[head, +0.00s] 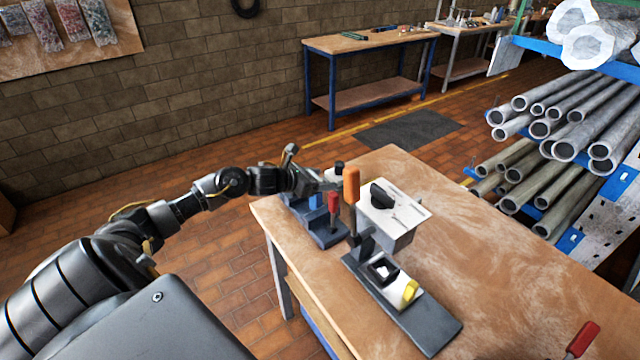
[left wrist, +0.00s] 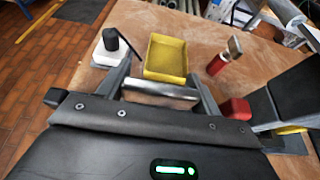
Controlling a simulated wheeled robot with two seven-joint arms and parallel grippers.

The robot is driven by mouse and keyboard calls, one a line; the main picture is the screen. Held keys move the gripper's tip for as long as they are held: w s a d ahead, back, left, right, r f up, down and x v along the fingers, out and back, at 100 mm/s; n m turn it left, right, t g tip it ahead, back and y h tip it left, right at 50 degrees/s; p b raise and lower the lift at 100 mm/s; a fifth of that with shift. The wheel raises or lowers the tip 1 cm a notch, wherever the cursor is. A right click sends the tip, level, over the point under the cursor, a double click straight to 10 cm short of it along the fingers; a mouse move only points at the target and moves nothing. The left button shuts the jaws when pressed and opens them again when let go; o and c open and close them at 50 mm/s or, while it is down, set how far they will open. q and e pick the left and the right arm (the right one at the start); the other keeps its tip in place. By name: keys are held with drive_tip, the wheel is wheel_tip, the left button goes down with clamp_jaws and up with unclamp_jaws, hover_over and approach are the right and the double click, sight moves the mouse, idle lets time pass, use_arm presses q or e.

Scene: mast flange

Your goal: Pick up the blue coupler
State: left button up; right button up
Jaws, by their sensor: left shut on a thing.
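My left gripper (head: 322,186) reaches over the left end of the workbench, above a dark holder. In the left wrist view its fingers (left wrist: 163,92) are shut on a silvery metal cylinder (left wrist: 160,94) lying crosswise between them; no blue shows on it. In the head view a small blue piece (head: 316,200) shows just below the gripper, beside a red-handled piece (head: 334,201) on the dark holder (head: 326,236). Whether this blue piece is the coupler, or part of what I hold, I cannot tell. My right gripper is not in view.
A yellow tray (left wrist: 166,57) lies just beyond the fingers, between a black knob on a white base (left wrist: 112,42) and a red-handled tool (left wrist: 217,64). An orange handle (head: 351,186) and a white-topped fixture (head: 396,212) stand close right. The bench's right part (head: 510,285) is mostly clear.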

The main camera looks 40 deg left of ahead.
use_arm(q)
wheel_tip(320, 180, up, 4)
drive_tip(key=shift+p, duration=0.7)
drive_tip(key=s+a+p, duration=0.2)
drive_tip(key=s+p, duration=0.1)
drive_tip(key=s, duration=0.5)
drive_tip(key=s+a+p, duration=0.3)
drive_tip(key=s+p, duration=0.1)
drive_tip(key=s, duration=0.5)
drive_tip(key=shift+f, duration=0.15)
